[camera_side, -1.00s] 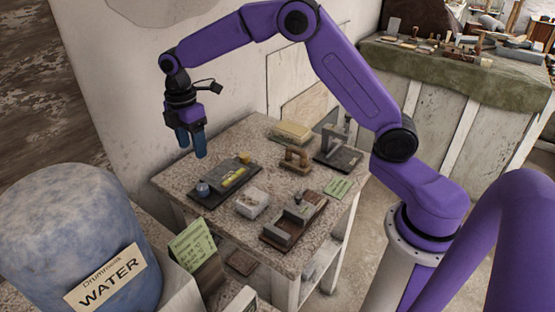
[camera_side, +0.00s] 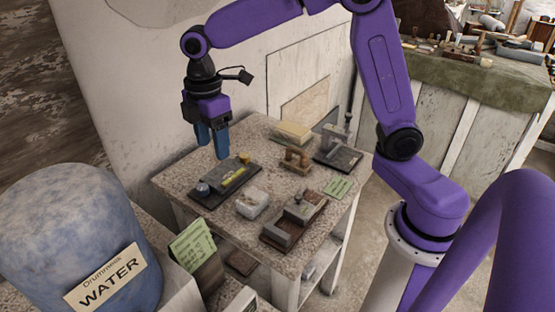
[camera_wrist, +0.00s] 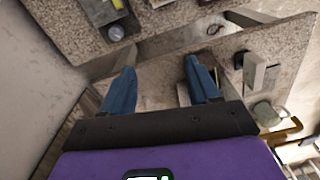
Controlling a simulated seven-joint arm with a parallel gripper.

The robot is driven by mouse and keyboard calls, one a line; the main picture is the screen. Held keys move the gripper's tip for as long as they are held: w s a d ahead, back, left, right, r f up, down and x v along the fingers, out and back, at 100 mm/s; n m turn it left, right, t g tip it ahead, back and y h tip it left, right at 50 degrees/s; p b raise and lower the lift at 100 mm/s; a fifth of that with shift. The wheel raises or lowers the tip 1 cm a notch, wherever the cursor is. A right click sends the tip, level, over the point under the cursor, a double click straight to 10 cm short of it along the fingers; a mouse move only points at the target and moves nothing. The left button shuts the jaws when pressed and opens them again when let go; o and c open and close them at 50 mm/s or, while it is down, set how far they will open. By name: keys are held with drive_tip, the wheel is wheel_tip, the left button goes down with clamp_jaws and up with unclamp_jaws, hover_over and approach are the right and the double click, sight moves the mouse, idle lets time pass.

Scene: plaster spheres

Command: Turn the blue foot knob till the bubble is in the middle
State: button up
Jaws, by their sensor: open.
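The levelling device is a dark plate (camera_side: 212,201) with a grey block and a yellow vial (camera_side: 235,176) on the table. The blue foot knob (camera_side: 203,189) is at its near left end. The bubble is too small to make out. My gripper (camera_side: 212,155) is open and empty, fingers pointing down, above and behind the device in the side view. In the wrist view, a round grey-blue knob (camera_wrist: 116,33) shows ahead of and left of my open fingers (camera_wrist: 160,64), apart from them.
On the speckled table (camera_side: 180,178) are a white block (camera_side: 252,203), a brown-based tool (camera_side: 293,222), a wooden-handled tool (camera_side: 296,160), a yellowish block (camera_side: 291,132) and a green note (camera_side: 338,187). A blue water drum (camera_side: 75,235) stands front left. The wall is close behind.

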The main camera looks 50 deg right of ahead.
drive_tip(key=s+d+m, duration=0.1)
drive_tip(key=s+d, duration=0.1)
drive_tip(key=s, duration=1.2)
drive_tip(key=shift+s+d+f, duration=0.3)
drive_tip(key=shift+d, duration=0.05)
drive_tip(key=n, duration=0.5)
hover_over(202, 187)
drive_tip(key=f, duration=0.2)
wheel_tip(202, 187, down, 17)
drive_tip(key=c, duration=1)
drive_tip(key=shift+c, duration=0.2)
